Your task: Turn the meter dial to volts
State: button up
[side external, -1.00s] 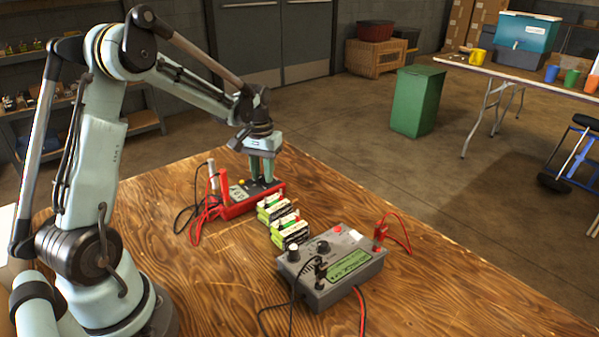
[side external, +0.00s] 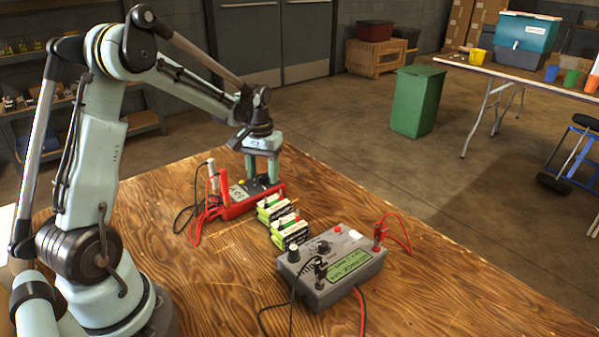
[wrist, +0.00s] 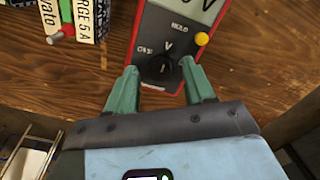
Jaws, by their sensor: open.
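The red meter (side external: 240,208) lies on the wooden table, below my gripper (side external: 261,176). In the wrist view the meter (wrist: 136,38) shows its dark face with a black round dial (wrist: 160,68). The dial carries a small pale mark that looks roughly upright, toward a "V" label; another label, seemingly OFF, is to its left. My gripper (wrist: 161,84) is open, with one green finger on each side of the dial. I cannot tell whether either finger touches it. A yellow button and a HOLD label are near the display, which is cut off at the top.
Two green-and-white battery packs (side external: 272,208) (side external: 290,229) stand right of the meter. A grey charger (side external: 325,277) with a green display is nearer the camera. Red and black leads (side external: 199,216) lie left of the meter. The table's front left is clear.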

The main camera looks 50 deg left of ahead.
aim_at(263, 176)
notch_tip(263, 176, up, 12)
dwell(0.6)
jog(key=s+d+f+m+t, duration=0.1)
jog(key=s+d+m+t, duration=0.2)
jog(key=d, duration=0.6)
jog(key=s+d+f+m+t, duration=0.1)
jog(key=s+d+m+t, duration=0.2)
jog(key=s+d, duration=0.4)
jog(key=d+t, duration=0.1)
jog(key=d, duration=0.1)
jog(key=shift+s+d, duration=0.3)
jog(key=shift+d, duration=0.1)
